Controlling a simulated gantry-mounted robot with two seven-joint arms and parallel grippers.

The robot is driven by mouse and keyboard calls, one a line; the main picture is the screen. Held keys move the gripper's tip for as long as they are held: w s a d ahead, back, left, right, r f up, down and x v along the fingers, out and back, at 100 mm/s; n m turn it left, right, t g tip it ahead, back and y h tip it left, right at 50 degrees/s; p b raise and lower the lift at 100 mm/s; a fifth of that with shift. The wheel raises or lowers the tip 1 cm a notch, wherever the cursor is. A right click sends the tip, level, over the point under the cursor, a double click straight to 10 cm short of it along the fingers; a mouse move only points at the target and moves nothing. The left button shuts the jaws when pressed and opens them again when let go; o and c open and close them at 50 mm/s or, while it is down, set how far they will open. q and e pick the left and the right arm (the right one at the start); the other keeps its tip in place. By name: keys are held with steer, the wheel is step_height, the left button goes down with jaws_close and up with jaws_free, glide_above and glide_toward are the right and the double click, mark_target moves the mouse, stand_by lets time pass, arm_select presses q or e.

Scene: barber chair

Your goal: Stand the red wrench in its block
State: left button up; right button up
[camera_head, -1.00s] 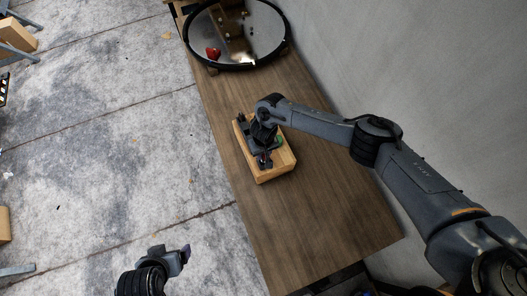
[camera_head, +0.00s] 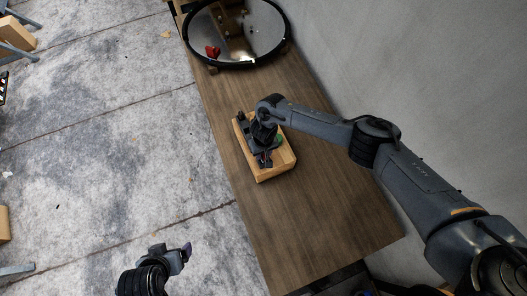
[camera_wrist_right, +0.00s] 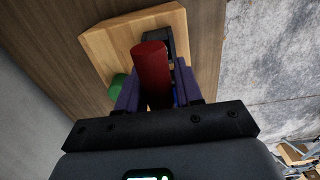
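The pale wooden block (camera_head: 285,162) lies on the brown bench under my right gripper (camera_head: 264,158); it also shows in the right wrist view (camera_wrist_right: 100,45). The red wrench (camera_wrist_right: 152,72) appears there as a thick red shaft between my right gripper's two fingers (camera_wrist_right: 157,92), which press close on both sides. Its lower end is hidden, so I cannot tell how deep it sits in the block. In the head view my gripper covers the wrench. My left gripper (camera_head: 184,252) hangs at bottom left, away from the bench; its opening is unclear.
A green piece (camera_wrist_right: 117,85) stands at the block, left of the red shaft in the wrist view. A round black-rimmed mirror (camera_head: 238,35) lies at the bench's far end. The near part of the wooden bench (camera_head: 310,225) is clear; a grey wall borders its right side.

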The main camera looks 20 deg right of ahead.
steer(key=o, duration=0.4)
steer(key=shift+c, duration=0.2)
